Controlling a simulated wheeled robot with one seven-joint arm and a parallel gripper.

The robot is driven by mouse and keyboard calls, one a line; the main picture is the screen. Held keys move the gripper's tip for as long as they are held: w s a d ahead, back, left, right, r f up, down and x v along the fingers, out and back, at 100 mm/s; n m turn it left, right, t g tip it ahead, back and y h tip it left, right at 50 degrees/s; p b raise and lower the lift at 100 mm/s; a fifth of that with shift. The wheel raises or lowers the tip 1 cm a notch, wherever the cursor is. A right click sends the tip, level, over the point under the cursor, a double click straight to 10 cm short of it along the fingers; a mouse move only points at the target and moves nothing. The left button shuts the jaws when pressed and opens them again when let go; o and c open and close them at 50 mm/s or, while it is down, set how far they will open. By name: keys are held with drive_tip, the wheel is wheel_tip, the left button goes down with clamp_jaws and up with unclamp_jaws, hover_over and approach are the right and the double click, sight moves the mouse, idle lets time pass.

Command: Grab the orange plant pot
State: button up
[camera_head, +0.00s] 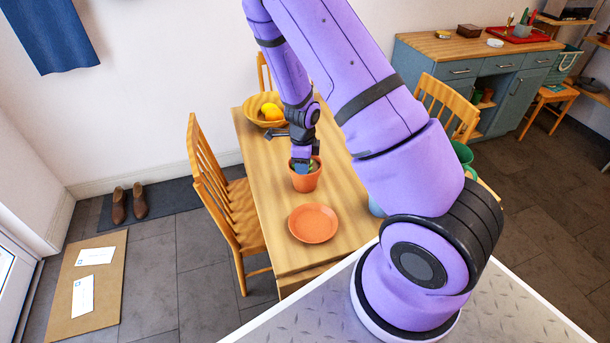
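The orange plant pot (305,181) stands upright on the wooden table (262,172). Something green shows inside its rim. My gripper (301,166) points down at the pot, with its fingertips at the rim on the near left side. My purple arm comes down from above and hides part of the table to the right. The gripper is small here and partly merges with the pot's opening, so I cannot tell whether its fingers are apart or closed on the pot.
An orange plate (313,223) lies on the table in front of the pot. A bowl with yellow-orange fruit (264,109) stands behind, at the table's far left. Wooden chairs (222,195) flank the table. A blue-grey cabinet (470,75) stands at the back right.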

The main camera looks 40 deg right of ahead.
drive_tip(key=shift+s+f, duration=0.15)
drive_tip(key=shift+f, duration=1.65)
clamp_jaws()
